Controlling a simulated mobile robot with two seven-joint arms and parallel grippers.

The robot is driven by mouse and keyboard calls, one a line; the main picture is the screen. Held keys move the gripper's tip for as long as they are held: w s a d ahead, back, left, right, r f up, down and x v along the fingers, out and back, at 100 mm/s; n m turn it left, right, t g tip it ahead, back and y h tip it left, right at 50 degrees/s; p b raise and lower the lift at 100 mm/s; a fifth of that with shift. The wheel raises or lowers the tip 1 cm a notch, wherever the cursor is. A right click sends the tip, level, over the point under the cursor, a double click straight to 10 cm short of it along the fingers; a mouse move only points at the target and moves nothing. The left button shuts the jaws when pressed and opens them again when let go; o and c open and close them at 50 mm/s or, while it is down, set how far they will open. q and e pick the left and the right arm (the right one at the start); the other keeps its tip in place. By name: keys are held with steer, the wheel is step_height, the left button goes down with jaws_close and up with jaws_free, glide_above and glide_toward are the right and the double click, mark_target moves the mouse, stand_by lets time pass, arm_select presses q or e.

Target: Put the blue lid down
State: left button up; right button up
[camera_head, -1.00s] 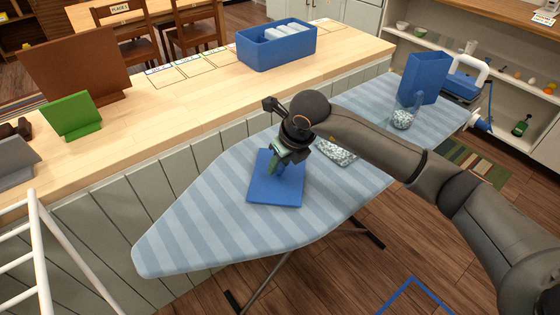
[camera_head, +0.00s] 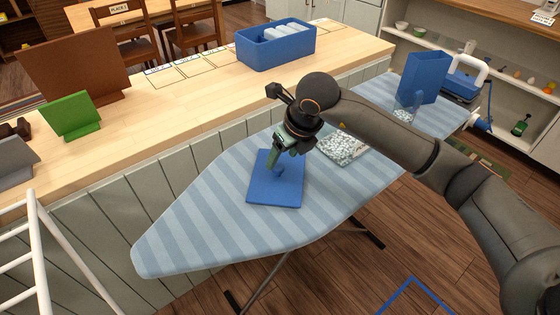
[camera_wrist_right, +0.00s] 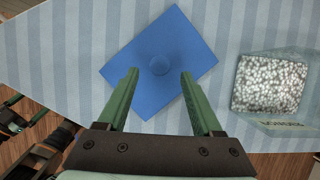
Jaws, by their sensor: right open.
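Part of the lid is hidden by the gripper in the head view.
A clear box of pale pebbles (camera_wrist_right: 271,85) stands right of the lid; it also shows in the head view (camera_head: 343,147). A tall blue container (camera_head: 424,76) stands at the board's far end. A blue bin (camera_head: 276,45) with white rolls is on the wooden counter (camera_head: 200,98).

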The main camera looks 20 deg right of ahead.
steer(key=v, duration=0.8)
steer(key=shift+s, duration=0.1)
